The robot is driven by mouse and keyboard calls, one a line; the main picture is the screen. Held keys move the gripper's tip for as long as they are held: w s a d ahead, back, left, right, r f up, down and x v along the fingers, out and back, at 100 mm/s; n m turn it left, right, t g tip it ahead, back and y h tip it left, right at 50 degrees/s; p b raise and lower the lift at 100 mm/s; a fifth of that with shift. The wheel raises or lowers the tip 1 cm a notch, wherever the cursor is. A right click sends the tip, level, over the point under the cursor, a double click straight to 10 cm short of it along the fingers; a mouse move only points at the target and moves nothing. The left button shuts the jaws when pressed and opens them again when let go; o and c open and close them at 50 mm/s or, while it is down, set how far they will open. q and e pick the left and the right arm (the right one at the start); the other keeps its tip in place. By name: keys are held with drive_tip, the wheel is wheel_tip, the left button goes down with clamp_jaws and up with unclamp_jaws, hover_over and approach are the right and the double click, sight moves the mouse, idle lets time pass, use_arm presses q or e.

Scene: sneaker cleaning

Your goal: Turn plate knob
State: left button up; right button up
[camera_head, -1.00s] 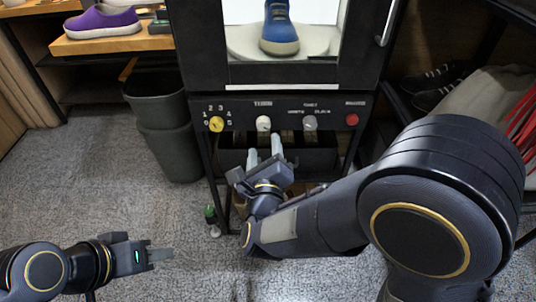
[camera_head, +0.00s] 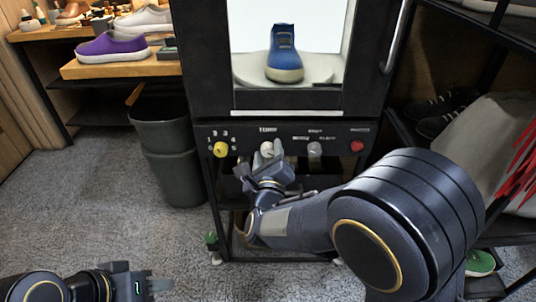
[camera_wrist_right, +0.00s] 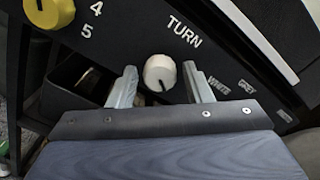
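The white knob labelled TURN (camera_wrist_right: 160,73) is on the dark front panel of the cabinet, and it also shows in the head view (camera_head: 267,149). My right gripper (camera_wrist_right: 162,84) is open, with one finger on each side of the white knob. A gap shows between each finger and the knob in the right wrist view. A blue shoe (camera_head: 284,55) stands on the round white plate (camera_head: 245,72) inside the cabinet. My left gripper (camera_head: 158,286) is low at the left, away from the cabinet; its finger gap is not clear.
On the panel are a yellow knob (camera_head: 221,149), a grey knob (camera_head: 314,149) and a red button (camera_head: 356,146). A dark bin (camera_head: 165,135) stands left of the cabinet. A purple shoe (camera_head: 110,47) lies on a shelf. Carpet (camera_head: 110,200) at the left is clear.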

drive_tip(key=c, duration=0.8)
drive_tip(key=shift+o, duration=0.2)
